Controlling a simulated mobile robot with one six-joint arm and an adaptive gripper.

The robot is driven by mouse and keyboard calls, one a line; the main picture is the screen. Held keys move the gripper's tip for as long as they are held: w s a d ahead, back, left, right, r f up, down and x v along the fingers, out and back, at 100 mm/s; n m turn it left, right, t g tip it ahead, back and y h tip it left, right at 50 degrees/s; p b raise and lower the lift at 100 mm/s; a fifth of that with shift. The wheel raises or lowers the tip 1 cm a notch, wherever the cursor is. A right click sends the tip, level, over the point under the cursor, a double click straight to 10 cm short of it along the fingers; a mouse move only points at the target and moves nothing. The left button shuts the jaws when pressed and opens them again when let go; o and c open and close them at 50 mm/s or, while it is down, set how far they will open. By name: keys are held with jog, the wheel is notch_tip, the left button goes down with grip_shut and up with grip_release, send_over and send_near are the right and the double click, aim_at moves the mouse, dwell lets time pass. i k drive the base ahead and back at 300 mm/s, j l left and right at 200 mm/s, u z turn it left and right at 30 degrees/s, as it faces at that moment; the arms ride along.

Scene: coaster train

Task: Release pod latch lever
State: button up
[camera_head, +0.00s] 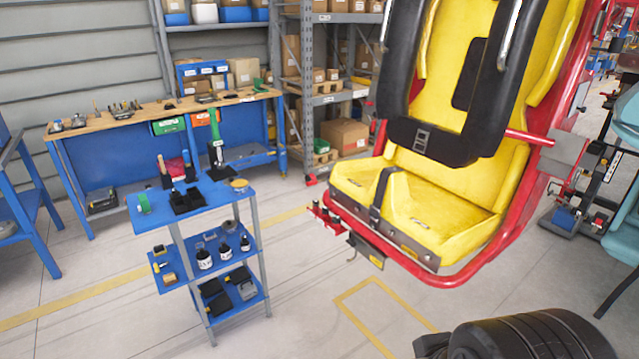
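A yellow seat pod (450,195) with a red tubular frame fills the right side of the view. Its black padded restraint (430,145) hangs in front of the backrest. A small red part (325,213) sticks out at the seat's front left corner, by a dark metal bracket (366,251) under the front edge. A red bar (530,137) juts from the pod's right side beside a grey plate. I cannot tell for certain which of these is the latch lever. My gripper's fingers are not visible; a black ribbed part, probably of my arm, shows at the bottom right.
A blue tool cart (190,205) with bottles and trays stands left of the pod. A workbench (165,112) and shelving (305,85) are behind. More equipment crowds the right edge. The floor before the pod, with yellow lines, is clear.

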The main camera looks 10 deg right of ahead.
aim_at(313, 182)
jog(key=i+z, duration=0.1)
jog(key=z, duration=0.25)
jog(key=i+j+z, duration=0.45)
jog(key=i+j, duration=0.15)
jog(key=i, duration=0.15)
jog(key=i+j+z, duration=0.45)
jog(key=i+j, duration=0.15)
jog(key=j, duration=0.3)
jog(key=i+j, duration=0.25)
jog(key=j, duration=0.1)
